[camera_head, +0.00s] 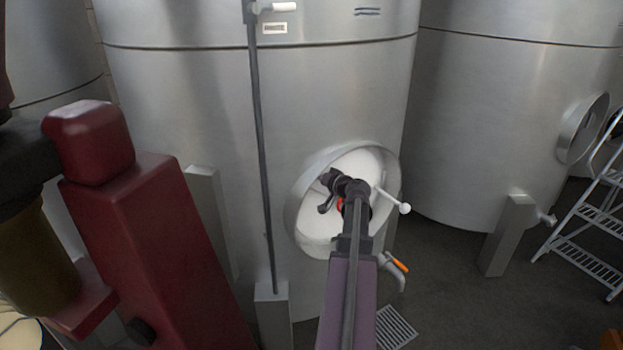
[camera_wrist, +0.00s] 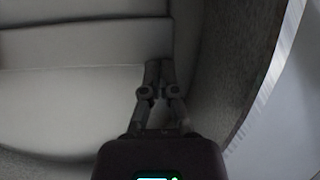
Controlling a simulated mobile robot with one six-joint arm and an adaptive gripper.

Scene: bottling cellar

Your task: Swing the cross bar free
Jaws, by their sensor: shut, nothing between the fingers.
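A round manway with a wide metal collar (camera_head: 294,207) sits low on the front of the steel tank, with a pale door (camera_head: 318,236) inside it. A thin pale rod with a white ball end (camera_head: 405,208) sticks out at the door's right side; its inner end is hidden behind my arm. A small red part shows beside my wrist. I cannot clearly make out the cross bar. My gripper (camera_head: 324,205) is in front of the door. In the wrist view my gripper (camera_wrist: 158,66) is shut and empty before a pale surface; contact cannot be told.
A tap with an orange handle (camera_head: 398,265) is below the manway. A dark upright pipe (camera_head: 262,150) runs left of it. A second tank (camera_head: 510,120) and a metal stepladder (camera_head: 590,215) stand at right. Dark floor (camera_head: 440,270) is open between.

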